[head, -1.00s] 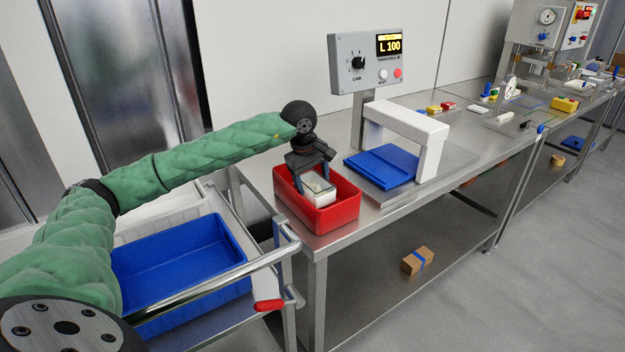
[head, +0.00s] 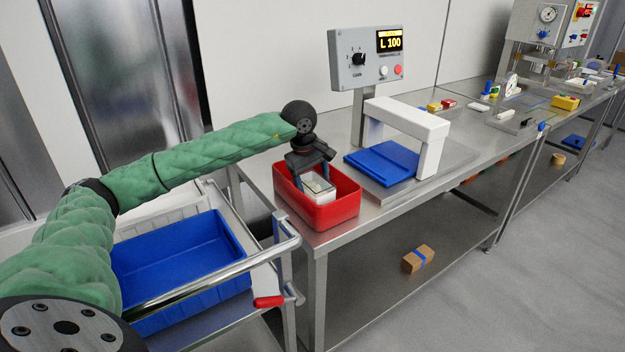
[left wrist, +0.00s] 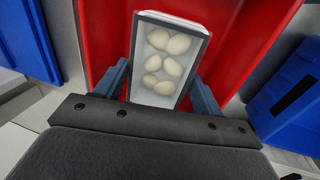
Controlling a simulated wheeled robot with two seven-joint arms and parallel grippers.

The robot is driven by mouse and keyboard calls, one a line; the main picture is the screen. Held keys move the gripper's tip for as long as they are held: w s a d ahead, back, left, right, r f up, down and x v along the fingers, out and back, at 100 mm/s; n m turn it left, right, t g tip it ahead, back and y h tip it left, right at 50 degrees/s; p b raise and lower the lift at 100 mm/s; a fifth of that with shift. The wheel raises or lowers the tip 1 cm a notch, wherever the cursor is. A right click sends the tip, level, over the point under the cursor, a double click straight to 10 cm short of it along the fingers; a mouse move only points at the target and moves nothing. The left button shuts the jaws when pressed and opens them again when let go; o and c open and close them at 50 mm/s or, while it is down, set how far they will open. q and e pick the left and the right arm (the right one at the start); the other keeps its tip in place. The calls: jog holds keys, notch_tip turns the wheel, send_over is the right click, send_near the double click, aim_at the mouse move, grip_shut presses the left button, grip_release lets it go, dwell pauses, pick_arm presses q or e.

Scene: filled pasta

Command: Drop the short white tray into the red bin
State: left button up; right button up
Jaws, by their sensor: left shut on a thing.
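The short white tray (head: 318,188) is at the mouth of the red bin (head: 338,212), within its walls. In the left wrist view the tray (left wrist: 150,88) shows a clear top with several pale filled pasta pieces under it. My left gripper (head: 312,183) is shut on the tray, with a blue finger on each side of it. The red bin (left wrist: 222,70) lies around and below the tray in the wrist view. Whether the tray touches the bin floor cannot be told. My right gripper is not in view.
The red bin stands on the steel table's near left corner. A white arch with a blue plate (head: 382,167) and a control box (head: 368,58) stand to its right. A blue crate (head: 180,265) sits on a cart at the left, with a metal rail (head: 215,282) in front.

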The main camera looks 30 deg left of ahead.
pick_arm(q)
jog(key=o, duration=1.6)
jog(key=shift+o, duration=0.4)
jog(key=shift+f, duration=0.15)
jog(key=shift+r, duration=0.75)
jog(key=shift+p+v, duration=1)
jog(key=shift+v, duration=2)
jog(key=shift+s+a+f, duration=0.1)
jog(key=shift+s, duration=0.05)
